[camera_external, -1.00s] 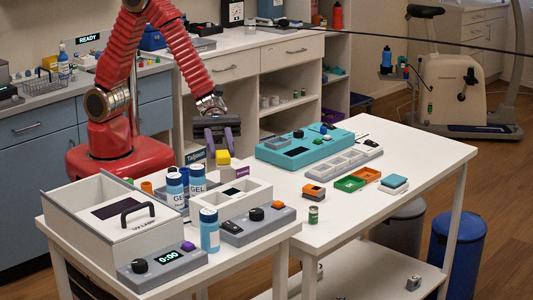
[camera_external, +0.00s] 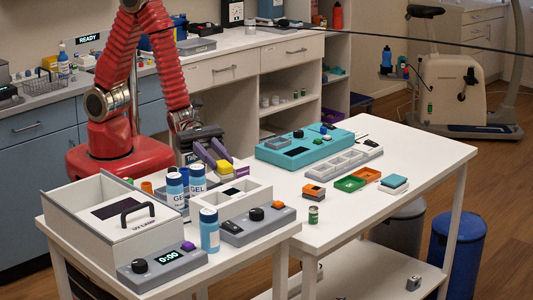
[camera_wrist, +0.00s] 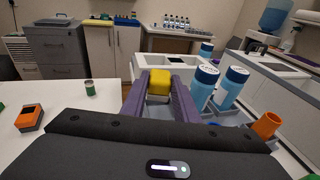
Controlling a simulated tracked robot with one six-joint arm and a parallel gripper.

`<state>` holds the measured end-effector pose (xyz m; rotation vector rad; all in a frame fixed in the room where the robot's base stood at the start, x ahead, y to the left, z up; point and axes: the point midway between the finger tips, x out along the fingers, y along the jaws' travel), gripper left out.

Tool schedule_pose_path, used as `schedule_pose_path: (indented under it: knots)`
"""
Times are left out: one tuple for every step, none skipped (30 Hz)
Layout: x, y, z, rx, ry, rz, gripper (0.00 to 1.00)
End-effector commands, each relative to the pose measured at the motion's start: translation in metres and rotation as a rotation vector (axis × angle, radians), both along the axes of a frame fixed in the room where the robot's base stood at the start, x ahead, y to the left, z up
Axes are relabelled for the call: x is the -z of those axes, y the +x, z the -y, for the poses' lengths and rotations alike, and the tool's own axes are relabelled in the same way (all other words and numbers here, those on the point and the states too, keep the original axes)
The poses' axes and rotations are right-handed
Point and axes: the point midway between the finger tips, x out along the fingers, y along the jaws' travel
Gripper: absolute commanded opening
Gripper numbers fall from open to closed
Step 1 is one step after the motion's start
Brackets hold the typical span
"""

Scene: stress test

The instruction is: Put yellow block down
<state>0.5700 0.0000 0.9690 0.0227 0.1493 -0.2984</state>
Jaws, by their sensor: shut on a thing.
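The yellow block (camera_external: 225,167) is between the tips of my gripper's purple fingers (camera_external: 220,162), just behind the white open-topped box (camera_external: 236,192). My gripper is shut on the block and tilted, its fingers pointing down and to the right. In the wrist view the yellow block (camera_wrist: 158,83) sits between the fingertips, with a pale box-like surface just beyond it. I cannot tell whether the block touches anything underneath.
Blue-and-white gel bottles (camera_external: 197,180) stand close to the left of the gripper. A purple label (camera_external: 243,172) is right beside the block. The teal case (camera_external: 300,150) is farther right.

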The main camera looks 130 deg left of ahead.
Motion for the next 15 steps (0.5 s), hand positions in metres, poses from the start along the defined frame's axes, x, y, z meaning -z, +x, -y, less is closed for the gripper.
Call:
schedule_pose_path:
  knots:
    - [0.0,0.0,0.0,0.0,0.0,0.0,0.0]
    - [0.0,0.0,0.0,0.0,0.0,0.0,0.0]
    - [0.0,0.0,0.0,0.0,0.0,0.0,0.0]
    - [0.0,0.0,0.0,0.0,0.0,0.001,0.0]
    - [0.0,0.0,0.0,0.001,0.0,0.0,0.0]
    - [0.0,0.0,0.0,0.001,0.0,0.0,0.0]
    - [0.0,0.0,0.0,0.001,0.0,0.001,0.0]
    - [0.0,0.0,0.0,0.001,0.0,0.001,0.0]
    - [0.0,0.0,0.0,0.0,0.0,0.001,0.0]
    - [0.0,0.0,-0.001,-0.001,0.0,0.001,0.0]
    - [0.0,0.0,-0.002,-0.003,-0.001,0.001,0.0]
    - [0.0,0.0,-0.005,-0.008,-0.001,0.0,0.0]
    - [0.001,0.0,-0.008,-0.013,0.0,0.0,0.0]
    - [0.002,0.0,-0.011,-0.019,-0.001,0.0,0.0]
    - [0.004,-0.001,-0.017,-0.031,-0.001,-0.001,0.0]
